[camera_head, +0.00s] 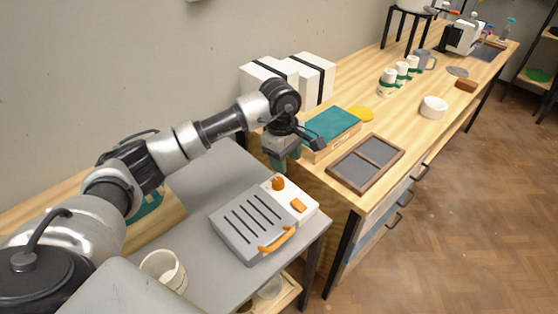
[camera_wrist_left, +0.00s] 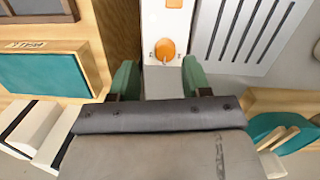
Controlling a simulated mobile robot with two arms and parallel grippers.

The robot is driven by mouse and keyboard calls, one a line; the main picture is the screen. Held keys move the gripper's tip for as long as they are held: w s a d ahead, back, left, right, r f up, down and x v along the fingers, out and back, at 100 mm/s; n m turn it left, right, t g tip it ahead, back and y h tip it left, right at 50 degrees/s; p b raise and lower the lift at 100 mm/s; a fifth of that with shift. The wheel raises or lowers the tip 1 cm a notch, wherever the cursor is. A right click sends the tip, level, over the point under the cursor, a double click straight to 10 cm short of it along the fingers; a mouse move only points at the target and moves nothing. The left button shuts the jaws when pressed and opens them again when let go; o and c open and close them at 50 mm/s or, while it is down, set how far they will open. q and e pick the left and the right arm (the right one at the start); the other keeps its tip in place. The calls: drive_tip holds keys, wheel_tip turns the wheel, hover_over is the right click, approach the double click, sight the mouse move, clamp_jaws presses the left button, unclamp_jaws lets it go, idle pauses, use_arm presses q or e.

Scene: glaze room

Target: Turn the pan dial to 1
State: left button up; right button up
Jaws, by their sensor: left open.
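The pan (camera_head: 250,222) is a grey ribbed unit with an orange handle, on the grey table. Its white side panel (camera_head: 302,205) carries the round orange dial (camera_head: 278,184) and an orange square switch (camera_head: 299,205). My left gripper (camera_head: 283,163) hangs just behind and above the dial in the head view, with green fingers apart and nothing between them. In the left wrist view, the dial (camera_wrist_left: 165,49) lies ahead of the open fingers (camera_wrist_left: 160,80), roughly centred between them and apart from them. Small marks beside the dial are too small to read. My right gripper is not in view.
A teal-topped box (camera_head: 330,128) and a framed slate (camera_head: 366,163) lie on the wooden bench at right. White boxes with black bands (camera_head: 318,78) stand behind the gripper. A white cup (camera_head: 163,268) stands at the table's front left.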

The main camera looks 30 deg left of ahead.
sight(278, 180)
use_arm(q)
drive_tip(key=shift+a+f+y+p, duration=0.15)
drive_tip(key=shift+a+f+y, duration=0.15)
drive_tip(key=shift+a, duration=0.3)
drive_tip(key=shift+a+f+y+p, duration=0.15)
drive_tip(key=shift+a+f+y, duration=0.15)
drive_tip(key=shift+a, duration=0.25)
wheel_tip(278, 180, down, 3)
drive_tip(key=shift+f+p, duration=0.15)
drive_tip(key=shift+p, duration=0.15)
wheel_tip(278, 180, down, 4)
drive_tip(key=shift+w+f, duration=0.1)
drive_tip(key=shift+f, duration=0.15)
drive_tip(key=shift+f+p, duration=0.15)
drive_tip(key=shift+p, duration=0.15)
drive_tip(key=shift+f, duration=0.1)
drive_tip(key=c, duration=0.4)
drive_tip(key=shift+c, duration=1.2)
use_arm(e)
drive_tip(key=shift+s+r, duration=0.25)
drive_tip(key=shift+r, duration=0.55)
